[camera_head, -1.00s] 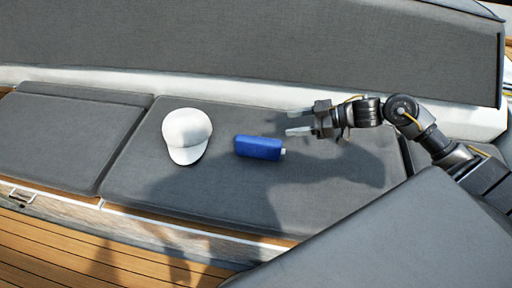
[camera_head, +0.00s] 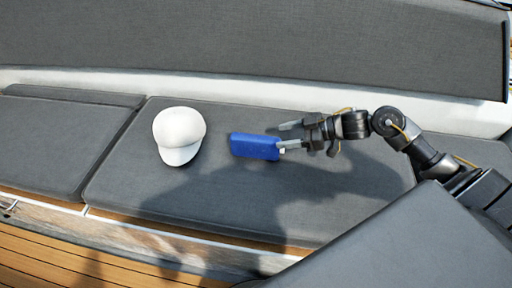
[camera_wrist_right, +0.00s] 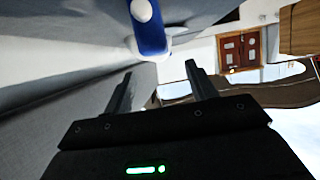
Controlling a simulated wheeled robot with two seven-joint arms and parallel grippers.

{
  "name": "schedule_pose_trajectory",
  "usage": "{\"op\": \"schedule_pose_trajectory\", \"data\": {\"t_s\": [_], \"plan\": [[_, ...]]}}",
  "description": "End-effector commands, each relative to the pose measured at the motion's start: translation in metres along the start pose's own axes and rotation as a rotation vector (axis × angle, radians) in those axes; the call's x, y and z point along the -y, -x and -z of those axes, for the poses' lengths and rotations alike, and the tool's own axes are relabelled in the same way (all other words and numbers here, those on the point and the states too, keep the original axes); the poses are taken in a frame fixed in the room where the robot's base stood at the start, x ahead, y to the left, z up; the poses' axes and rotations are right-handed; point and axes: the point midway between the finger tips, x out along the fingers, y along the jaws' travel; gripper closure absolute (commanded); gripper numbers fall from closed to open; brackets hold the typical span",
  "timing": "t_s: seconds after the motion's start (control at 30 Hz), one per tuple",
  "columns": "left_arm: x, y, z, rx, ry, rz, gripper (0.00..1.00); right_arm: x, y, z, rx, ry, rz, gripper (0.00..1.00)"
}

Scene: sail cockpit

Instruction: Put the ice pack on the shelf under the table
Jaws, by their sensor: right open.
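The blue ice pack (camera_head: 254,146) lies on the grey seat cushion in the head view, its white cap facing my right gripper. My right gripper (camera_head: 284,136) is open, with its fingertips close to the cap end of the pack. I cannot tell whether they touch it. In the right wrist view the ice pack (camera_wrist_right: 149,32) shows ahead of the two spread fingers, with nothing between them (camera_wrist_right: 158,82). A grey surface (camera_head: 400,245), possibly the table top, fills the lower right of the head view. The shelf under it is hidden. My left gripper does not show.
A white cap (camera_head: 179,136) lies on the seat cushion (camera_head: 225,205), left of the ice pack. The grey backrest (camera_head: 250,40) rises behind the seat. Wooden deck (camera_head: 60,250) shows at the lower left. The cushion in front of the pack is clear.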

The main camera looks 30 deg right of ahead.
Motion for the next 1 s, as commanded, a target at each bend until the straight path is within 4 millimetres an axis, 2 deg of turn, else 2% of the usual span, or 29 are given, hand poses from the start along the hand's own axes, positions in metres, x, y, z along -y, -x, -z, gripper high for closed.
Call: {"op": "schedule_pose_trajectory", "data": {"t_s": [0.1, 0.2, 0.47, 0.8, 1.0], "plan": [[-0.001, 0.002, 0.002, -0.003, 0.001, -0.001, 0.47, -0.001, -0.019, 0.001, -0.005, 0.000, -0.001, 0.44], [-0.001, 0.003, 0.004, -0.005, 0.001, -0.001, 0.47, -0.001, -0.030, 0.001, -0.003, 0.002, -0.001, 0.44], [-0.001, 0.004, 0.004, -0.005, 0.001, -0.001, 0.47, -0.001, -0.039, 0.001, -0.001, 0.001, 0.000, 0.44], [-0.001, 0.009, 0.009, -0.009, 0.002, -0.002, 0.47, -0.003, -0.083, 0.003, -0.002, 0.000, 0.000, 0.44], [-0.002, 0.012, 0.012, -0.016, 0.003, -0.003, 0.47, -0.003, -0.086, 0.002, 0.001, 0.001, 0.000, 0.44]]}}
